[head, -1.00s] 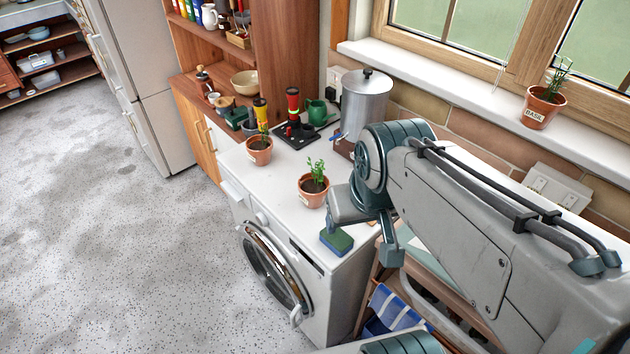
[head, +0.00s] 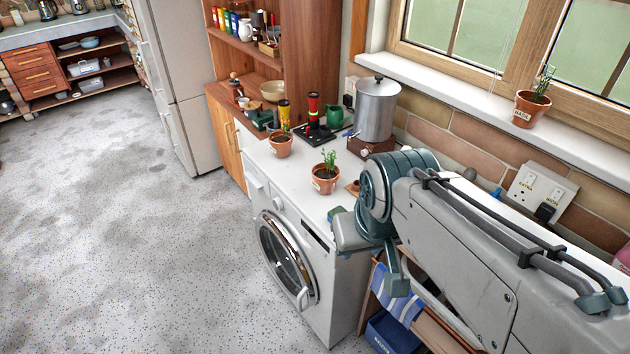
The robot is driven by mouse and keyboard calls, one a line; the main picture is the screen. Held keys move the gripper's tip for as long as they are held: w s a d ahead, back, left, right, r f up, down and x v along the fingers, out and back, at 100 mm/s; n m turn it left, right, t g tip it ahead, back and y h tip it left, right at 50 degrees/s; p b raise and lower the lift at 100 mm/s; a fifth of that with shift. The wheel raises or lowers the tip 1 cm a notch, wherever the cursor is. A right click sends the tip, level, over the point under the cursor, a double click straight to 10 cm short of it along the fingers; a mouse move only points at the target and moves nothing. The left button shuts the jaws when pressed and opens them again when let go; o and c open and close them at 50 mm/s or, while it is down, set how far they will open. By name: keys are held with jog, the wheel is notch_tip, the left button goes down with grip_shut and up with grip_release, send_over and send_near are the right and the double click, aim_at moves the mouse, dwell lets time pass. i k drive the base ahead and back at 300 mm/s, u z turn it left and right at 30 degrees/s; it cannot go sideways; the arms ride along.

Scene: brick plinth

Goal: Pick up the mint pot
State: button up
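Two terracotta pots stand upright on the white counter above the washing machine. The nearer pot (head: 324,185) holds a leafy green plant and has a pale label too small to read. The farther pot (head: 281,150) holds a thinner plant, partly in front of a yellow-topped object. A third terracotta pot (head: 527,112) stands on the windowsill with a label that seems to read BASIL. I cannot tell by label which pot is mint. My gripper (head: 394,275) is low at the counter's right front edge, right of the nearer pot and apart from it. Its fingertips are not clearly shown.
A metal urn (head: 376,108), a black tray with a red-and-black grinder (head: 313,108) and a green jug (head: 334,116) stand behind the pots. The floor (head: 150,250) at left is clear.

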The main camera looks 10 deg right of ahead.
aim_at(326, 175)
jog(key=u, duration=0.1)
jog(key=i, duration=0.85)
jog(key=z, duration=0.35)
